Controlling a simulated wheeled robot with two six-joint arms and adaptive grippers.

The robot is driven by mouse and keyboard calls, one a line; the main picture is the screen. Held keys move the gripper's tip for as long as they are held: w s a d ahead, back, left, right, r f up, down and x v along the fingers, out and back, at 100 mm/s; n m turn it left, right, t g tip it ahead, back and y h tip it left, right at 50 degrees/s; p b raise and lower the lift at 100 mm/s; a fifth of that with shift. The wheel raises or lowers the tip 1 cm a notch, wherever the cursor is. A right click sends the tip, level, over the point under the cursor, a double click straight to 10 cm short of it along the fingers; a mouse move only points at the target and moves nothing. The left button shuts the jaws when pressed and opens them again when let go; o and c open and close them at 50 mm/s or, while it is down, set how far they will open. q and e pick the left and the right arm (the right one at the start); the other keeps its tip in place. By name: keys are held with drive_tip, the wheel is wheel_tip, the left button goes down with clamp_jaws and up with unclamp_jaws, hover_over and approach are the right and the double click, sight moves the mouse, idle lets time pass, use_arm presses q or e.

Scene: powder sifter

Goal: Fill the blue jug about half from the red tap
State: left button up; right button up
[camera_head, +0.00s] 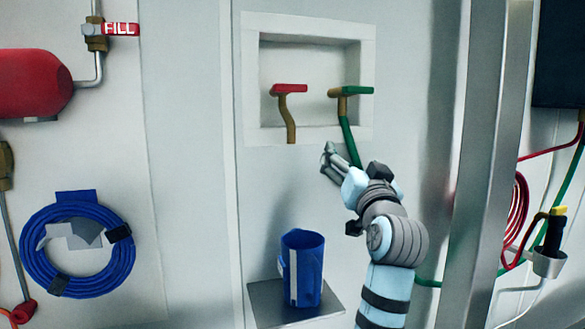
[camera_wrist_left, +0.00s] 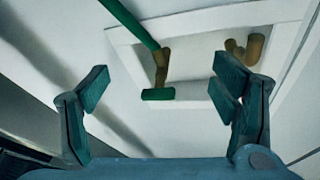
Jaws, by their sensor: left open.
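The red tap (camera_head: 289,90) has a red handle and a brown spout that points down from a wall recess. The blue jug (camera_head: 304,268) stands upright on a small grey shelf (camera_head: 268,307), roughly below that spout and well apart from it. Its inside is mostly hidden, so I cannot tell its level. No stream shows at the spout. My left gripper (camera_head: 331,157) is open and empty, just below the recess and right of the red tap's spout. In the left wrist view its open fingers (camera_wrist_left: 165,95) frame the green tap handle (camera_wrist_left: 158,94), which is farther off.
A green tap (camera_head: 350,91) with a green hose (camera_head: 350,142) sits right of the red one, close to my gripper. A metal post (camera_head: 482,165) stands to the right. A coiled blue hose (camera_head: 75,285) and a red tank (camera_head: 33,83) are on the left wall.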

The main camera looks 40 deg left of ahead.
sight(290, 89)
use_arm(q)
drive_tip(key=s+a+r+n+g+y, duration=0.35)
drive_tip(key=s+r+n, duration=0.25)
drive_tip(key=s+r, duration=0.4)
drive_tip(key=shift+y, duration=0.35)
drive_tip(key=p+x, duration=0.2)
drive_tip(key=x, duration=1)
drive_tip(key=shift+a+f+p, duration=0.1)
drive_tip(key=shift+a+p, duration=0.05)
drive_tip(key=shift+p, duration=0.2)
drive_tip(key=shift+w+a, duration=0.2)
drive_tip(key=shift+w, duration=0.15)
use_arm(e)
drive_tip(key=shift+r, duration=0.95)
use_arm(q)
drive_tip(key=c, duration=1.2)
